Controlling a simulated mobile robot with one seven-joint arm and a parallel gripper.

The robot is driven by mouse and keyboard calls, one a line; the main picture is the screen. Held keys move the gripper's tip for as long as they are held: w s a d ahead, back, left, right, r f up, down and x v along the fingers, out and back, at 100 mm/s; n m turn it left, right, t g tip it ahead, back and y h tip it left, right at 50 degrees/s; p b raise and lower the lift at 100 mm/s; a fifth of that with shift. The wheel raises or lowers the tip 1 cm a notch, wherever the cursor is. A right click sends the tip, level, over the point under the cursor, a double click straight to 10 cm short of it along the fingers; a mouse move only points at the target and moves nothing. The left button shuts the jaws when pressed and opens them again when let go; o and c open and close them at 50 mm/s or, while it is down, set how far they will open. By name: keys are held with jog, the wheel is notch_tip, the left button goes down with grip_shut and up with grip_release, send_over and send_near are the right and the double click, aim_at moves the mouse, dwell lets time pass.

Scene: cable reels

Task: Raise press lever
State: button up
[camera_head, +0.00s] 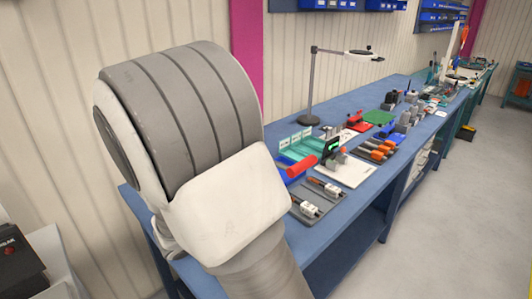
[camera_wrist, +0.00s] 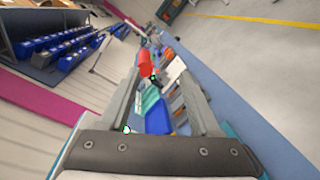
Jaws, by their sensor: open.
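The press lever shows as a thick red handle (camera_head: 301,166) sticking out toward the lower left from a small dark and green press (camera_head: 333,148), tilted a little down. In the wrist view the red handle (camera_wrist: 146,63) appears just past the fingertips, in the gap between them and nearer the left finger. My gripper (camera_wrist: 160,75) is open, with nothing between its fingers, and looks apart from the handle. In the head view my arm covers the gripper.
A blue workbench (camera_head: 345,200) runs along the wall. A grey tray (camera_head: 315,205) with connectors, a white board (camera_head: 355,173), a teal case (camera_head: 300,147) and a desk lamp (camera_head: 310,90) surround the press. The aisle floor (camera_head: 450,200) is clear.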

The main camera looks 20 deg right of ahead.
aim_at(309, 161)
jog(key=shift+n+t+h, duration=0.3)
jog(key=shift+n+t, duration=0.3)
jog(key=shift+t, duration=0.3)
jog(key=x, duration=0.5)
jog(key=w+p+x, duration=0.1)
jog(key=x, duration=0.4)
jog(key=w+p+x, duration=0.1)
jog(key=x, duration=0.5)
jog(key=shift+a+r, duration=0.1)
jog(key=shift+a, duration=0.25)
grip_shut()
